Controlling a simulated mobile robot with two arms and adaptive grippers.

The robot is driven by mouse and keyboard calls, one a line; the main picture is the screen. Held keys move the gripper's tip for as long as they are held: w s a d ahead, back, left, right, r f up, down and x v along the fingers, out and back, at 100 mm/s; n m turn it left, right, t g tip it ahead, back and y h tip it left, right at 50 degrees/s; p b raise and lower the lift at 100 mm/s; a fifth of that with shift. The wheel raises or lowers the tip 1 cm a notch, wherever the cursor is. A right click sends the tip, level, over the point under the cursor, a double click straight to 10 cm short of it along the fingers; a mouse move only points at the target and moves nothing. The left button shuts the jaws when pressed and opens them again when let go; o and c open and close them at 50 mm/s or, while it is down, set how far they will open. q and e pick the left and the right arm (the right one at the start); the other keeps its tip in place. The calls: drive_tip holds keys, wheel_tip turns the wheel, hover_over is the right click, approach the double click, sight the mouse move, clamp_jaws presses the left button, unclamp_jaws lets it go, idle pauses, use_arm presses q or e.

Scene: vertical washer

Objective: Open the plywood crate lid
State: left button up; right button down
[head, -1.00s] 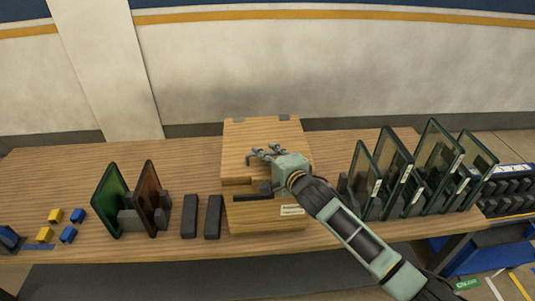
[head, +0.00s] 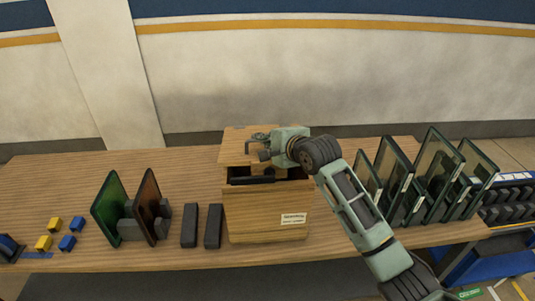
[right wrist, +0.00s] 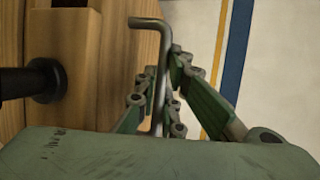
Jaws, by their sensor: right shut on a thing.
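The plywood crate (head: 255,215) stands on the table with a pale label on its front. Its lid (head: 236,152) is partly raised at the front, and a dark gap shows beneath it at the right. A black bar handle (head: 252,180) is at the lid's front; in the right wrist view the handle (right wrist: 30,82) shows at left against the wood. My right gripper (head: 262,145) is above the lid, shut on a bent grey metal rod (right wrist: 158,75), whose hooked end sticks out past the fingers. The crate's inside is mostly hidden. My left gripper is not in view.
Two dark blocks (head: 189,225) and green and brown panes in holders (head: 108,210) stand left of the crate. Several glass panes (head: 395,170) stand at right. Small blue and yellow blocks (head: 55,224) lie at far left. A wall is behind the table.

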drive_tip(key=w+r, duration=0.6)
drive_tip(key=r, duration=0.2)
drive_tip(key=shift+g, duration=0.4)
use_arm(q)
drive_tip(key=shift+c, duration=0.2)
use_arm(e)
drive_tip(key=shift+r, duration=0.1)
